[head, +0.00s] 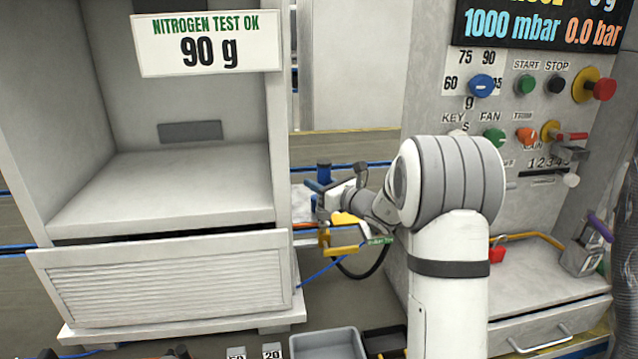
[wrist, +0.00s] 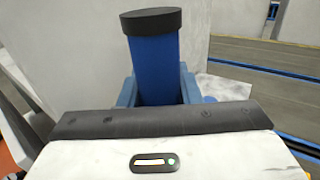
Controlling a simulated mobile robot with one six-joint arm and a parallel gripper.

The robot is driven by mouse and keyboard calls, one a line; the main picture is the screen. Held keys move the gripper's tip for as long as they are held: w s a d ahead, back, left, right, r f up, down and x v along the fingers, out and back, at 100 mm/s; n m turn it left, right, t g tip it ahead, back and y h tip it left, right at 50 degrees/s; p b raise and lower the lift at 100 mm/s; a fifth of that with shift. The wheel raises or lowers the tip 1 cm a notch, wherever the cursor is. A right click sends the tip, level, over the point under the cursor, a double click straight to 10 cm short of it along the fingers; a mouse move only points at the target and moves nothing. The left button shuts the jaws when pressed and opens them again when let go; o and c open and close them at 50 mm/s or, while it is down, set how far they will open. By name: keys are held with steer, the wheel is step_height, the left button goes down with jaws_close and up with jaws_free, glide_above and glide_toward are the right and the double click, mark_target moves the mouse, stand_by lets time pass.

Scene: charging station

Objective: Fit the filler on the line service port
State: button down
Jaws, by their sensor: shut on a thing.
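My gripper (head: 322,188) reaches left at the middle of the head view, beside the white cabinet's right wall. It is shut on an upright blue cylinder with a black cap, which looks like the filler's grip (head: 324,173). In the wrist view the blue cylinder (wrist: 155,70) stands between the blue fingers. Yellow parts (head: 342,250) with a green label and a dark hose show just below my gripper; they seem to belong to the filler. I cannot make out the service port, nor whether the filler touches it; the wrist hides the area below the cylinder.
The white cabinet (head: 160,190) with its louvred lower panel stands close on the left. A control panel (head: 430,90) with knobs is at right, above a drawer (head: 540,330). A grey tray (head: 328,343) lies at the bottom. A conveyor (head: 350,145) runs behind.

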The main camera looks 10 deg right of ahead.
steer(key=shift+f+b, duration=0.7)
steer(key=shift+f, duration=0.15)
steer(key=c, duration=1)
jaws_free()
steer(key=shift+o, duration=0.2)
steer(key=v, duration=0.7)
steer(key=shift+s+d, duration=0.3)
